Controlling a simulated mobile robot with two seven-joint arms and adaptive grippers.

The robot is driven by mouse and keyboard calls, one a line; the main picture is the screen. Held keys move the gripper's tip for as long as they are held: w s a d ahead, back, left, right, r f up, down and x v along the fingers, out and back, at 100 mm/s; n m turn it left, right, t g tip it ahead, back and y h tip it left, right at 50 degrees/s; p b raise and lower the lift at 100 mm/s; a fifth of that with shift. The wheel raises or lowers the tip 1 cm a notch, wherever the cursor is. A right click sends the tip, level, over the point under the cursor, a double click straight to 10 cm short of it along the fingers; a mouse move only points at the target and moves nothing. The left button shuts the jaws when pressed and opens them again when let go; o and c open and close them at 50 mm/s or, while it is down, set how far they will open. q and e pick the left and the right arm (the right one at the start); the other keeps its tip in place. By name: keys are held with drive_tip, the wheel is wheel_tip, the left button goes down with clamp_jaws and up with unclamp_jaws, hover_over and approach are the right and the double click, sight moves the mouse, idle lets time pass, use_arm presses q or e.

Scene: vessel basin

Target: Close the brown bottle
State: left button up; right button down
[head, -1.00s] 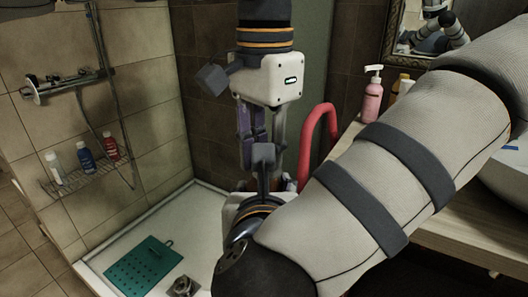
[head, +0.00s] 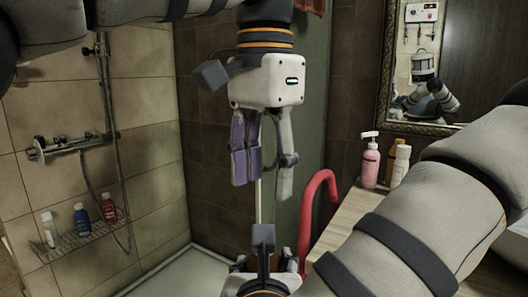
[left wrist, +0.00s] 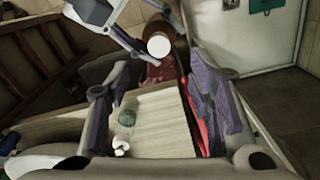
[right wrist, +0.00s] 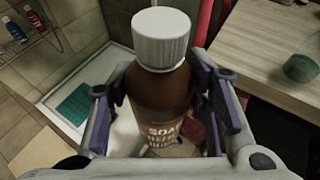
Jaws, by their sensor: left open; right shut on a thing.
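The brown bottle (right wrist: 160,98) stands upright between the fingers of my right gripper (right wrist: 160,112), which is shut on it. A white ribbed cap (right wrist: 161,40) sits level on the bottle's mouth; I cannot tell how tight it is. From above, the left wrist view shows the cap (left wrist: 158,46) and part of the brown bottle (left wrist: 160,72). My left gripper (head: 264,190) is open and empty, pointing down above the right wrist, apart from the cap.
A wooden counter (head: 345,215) on the right holds a pink pump bottle (head: 370,162) and other bottles. A red rail (head: 318,205) stands beside it. A shower rack (head: 85,236) with several bottles is on the left wall. A green mat (right wrist: 74,103) lies on the shower floor.

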use_arm(q)
wheel_tip(320, 180, up, 3)
drive_tip(key=shift+r, duration=0.2)
idle(0.4)
